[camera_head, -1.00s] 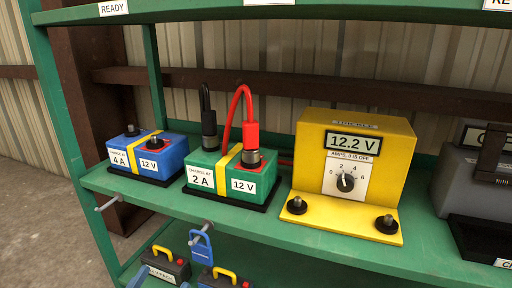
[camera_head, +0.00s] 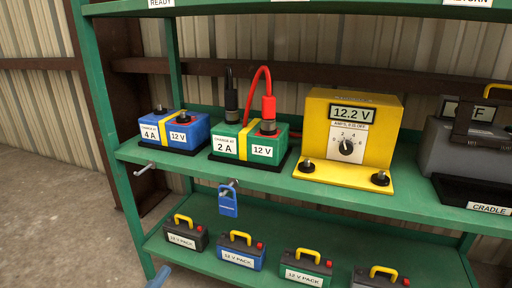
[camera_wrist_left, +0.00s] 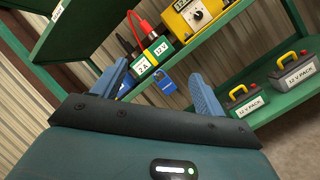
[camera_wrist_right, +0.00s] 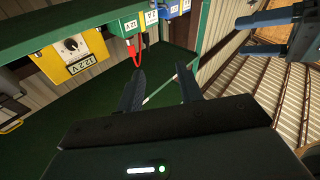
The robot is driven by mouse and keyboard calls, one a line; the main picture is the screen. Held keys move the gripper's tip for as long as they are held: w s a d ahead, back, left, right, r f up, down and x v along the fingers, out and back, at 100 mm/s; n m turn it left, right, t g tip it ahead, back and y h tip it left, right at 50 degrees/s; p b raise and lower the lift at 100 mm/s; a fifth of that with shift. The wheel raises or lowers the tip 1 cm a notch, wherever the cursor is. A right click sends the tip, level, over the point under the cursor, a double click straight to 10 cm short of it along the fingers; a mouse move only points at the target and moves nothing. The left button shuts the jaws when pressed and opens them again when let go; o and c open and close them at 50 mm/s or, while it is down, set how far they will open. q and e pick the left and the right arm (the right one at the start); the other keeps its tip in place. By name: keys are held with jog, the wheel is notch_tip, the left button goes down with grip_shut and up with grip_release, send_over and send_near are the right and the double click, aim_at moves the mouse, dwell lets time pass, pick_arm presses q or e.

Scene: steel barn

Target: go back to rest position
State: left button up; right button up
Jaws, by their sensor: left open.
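My left gripper is open and empty in the left wrist view (camera_wrist_left: 160,68). Its blue fingers are apart, with the shelf beyond them. In the head view only a blue fingertip (camera_head: 158,277) shows at the bottom left, in front of the rack. My right gripper (camera_wrist_right: 160,68) shows in the right wrist view, fingers apart and nothing between them. It is out of the head view. That wrist view sees the rack upside down, and another part of my body, with blue fingers (camera_wrist_right: 265,20), at its top right.
The green shelf (camera_head: 285,183) bears a blue battery (camera_head: 190,136), a green battery (camera_head: 250,142) with red and black clamps, a yellow charger (camera_head: 385,110) and a grey cradle (camera_head: 470,192). A blue padlock (camera_head: 228,203) hangs at its edge. Several packs stand below. Floor (camera_head: 50,200) at left is clear.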

pick_arm(q)
jog(key=s+d+f+m+g+y+b, duration=0.1)
jog(key=s+d+m+b, duration=0.1)
jog(key=m, duration=1)
jog(key=s+d+f+m+b, duration=0.1)
jog(key=m+b, duration=0.1)
jog(key=m, duration=1.1)
jog(key=s+a+r+n+g+y+p, duration=0.1)
jog(key=r+p, duration=0.4)
jog(key=p, duration=1.4)
jog(key=s+a+r+n+g+y+p, duration=0.1)
jog(key=a+r+g+y+p, duration=0.3)
jog(key=p, duration=1.5)
notch_tip(320, 180, up, 2)
jog(key=n+g+y, duration=0.1)
jog(key=g, duration=0.1)
jog(key=shift+s+r+g+p, duration=0.15)
jog(key=shift+r+g+p, duration=0.1)
jog(key=shift+g+p, duration=0.1)
pick_arm(e)
jog(key=s+d+r+m+g+h, duration=0.1)
jog(key=d+r+m+g+h, duration=0.1)
jog(key=r, duration=0.3)
jog(key=s+d+r+m+g+h, duration=0.1)
jog(key=d+r+m+g+h, duration=0.1)
jog(key=r+g, duration=0.3)
jog(key=shift+d+r+h, duration=0.3)
jog(key=shift+r+h, duration=0.1)
jog(key=shift+h, duration=0.2)
